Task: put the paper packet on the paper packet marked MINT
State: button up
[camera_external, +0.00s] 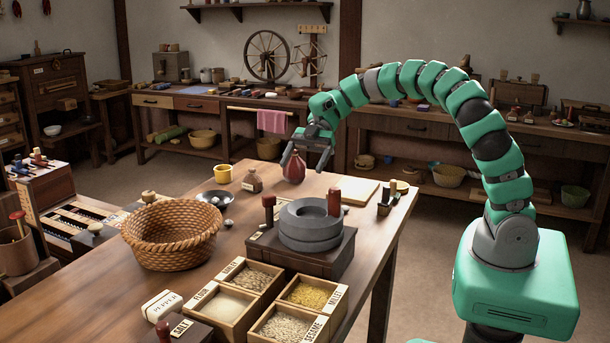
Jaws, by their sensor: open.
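A small cream-white block-shaped item marked PEPPER (162,305), perhaps a paper packet, lies at the table's near left edge. I cannot make out any packet marked MINT. My gripper (304,163) is open and points down near the table's far edge. A round dark-red vase (293,168) shows between its fingers in the picture. I cannot tell whether they touch it. Nothing is clearly held. The inside of the wicker basket (170,245) is partly hidden by its near wall.
A stone quern (310,230) stands mid-table, with labelled grain boxes (225,309) in front. A yellow mug (222,173), a small brown jar (252,183), a dark bowl (215,201) and a board (350,194) stand around.

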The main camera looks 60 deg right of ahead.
notch_tip(320, 180, up, 26)
jog(key=m+t+h, duration=0.6)
jog(key=m+t, duration=0.2)
jog(key=m, duration=0.1)
jog(key=s+d+r+m+t+h, duration=0.1)
jog(key=s+r+m+t+h, duration=0.2)
jog(key=r, duration=0.7)
jog(key=s+d+r+m+t+h, duration=0.1)
jog(key=s+r+m+t+h, duration=0.2)
jog(key=s+r+m, duration=0.3)
notch_tip(320, 180, up, 5)
jog(key=shift+s+f+t, duration=0.15)
jog(key=shift+s+t, duration=0.55)
